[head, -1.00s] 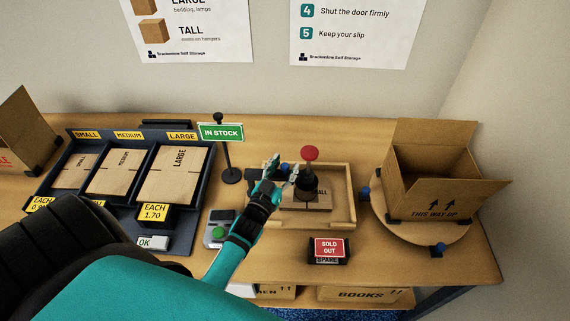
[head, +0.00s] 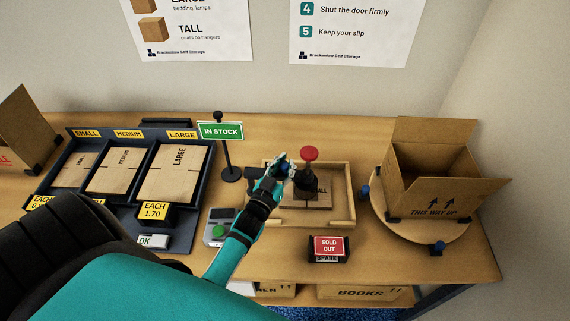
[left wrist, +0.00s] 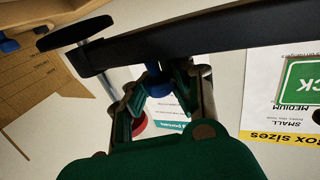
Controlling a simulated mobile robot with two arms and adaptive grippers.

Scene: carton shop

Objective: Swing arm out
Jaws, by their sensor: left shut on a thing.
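My left gripper (head: 282,165) is above the left part of a shallow wooden tray (head: 345,208), beside a red-topped press knob (head: 310,153). In the left wrist view the gripper (left wrist: 155,88) is shut on a small blue knob (left wrist: 152,78), which sits at a dark bar (left wrist: 210,42) crossing that view. A black disc (left wrist: 80,31) is at the bar's left end. The blue knob is mostly hidden by the fingers in the head view. A flat carton marked TALL (head: 322,192) lies in the tray under the press. My right gripper is not in view.
An IN STOCK sign (head: 221,131) stands on a post left of the tray. A device with a green button (head: 220,231) is near my forearm. An open carton (head: 430,185) stands on a round turntable (head: 405,232) at right. A SOLD OUT sign (head: 329,247) is in front.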

